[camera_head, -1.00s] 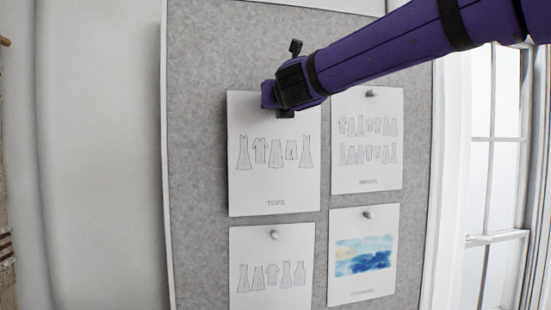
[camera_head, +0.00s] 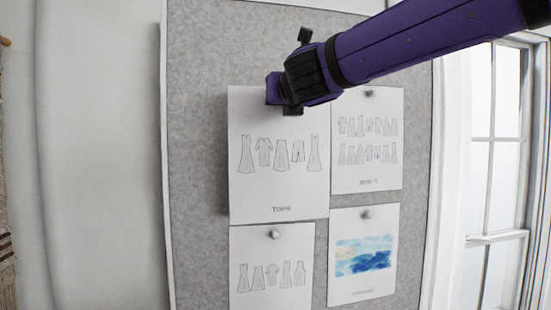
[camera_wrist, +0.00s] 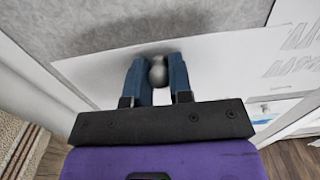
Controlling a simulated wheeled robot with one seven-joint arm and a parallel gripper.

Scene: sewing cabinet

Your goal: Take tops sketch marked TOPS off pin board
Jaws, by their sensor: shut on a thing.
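The tops sketch (camera_head: 275,192) is a white sheet with a row of garment drawings and the word TOPS near its bottom. It hangs upright in front of the pin board (camera_head: 215,50), slightly overlapping the sheet to its right. My gripper (camera_head: 276,92) is at its top edge, shut on the sketch at its pin. In the wrist view, the two blue fingers of my gripper (camera_wrist: 158,60) close around the round grey pin head (camera_wrist: 158,74), with the white sketch (camera_wrist: 220,55) behind them. The pin's tip is hidden.
A second garment sheet (camera_head: 368,170) is pinned at right. Below are another garment sheet (camera_head: 272,250) and a blue watercolour sheet (camera_head: 362,225), both pinned. A window (camera_head: 495,150) stands right of the board, and bare wall (camera_head: 100,150) lies to the left.

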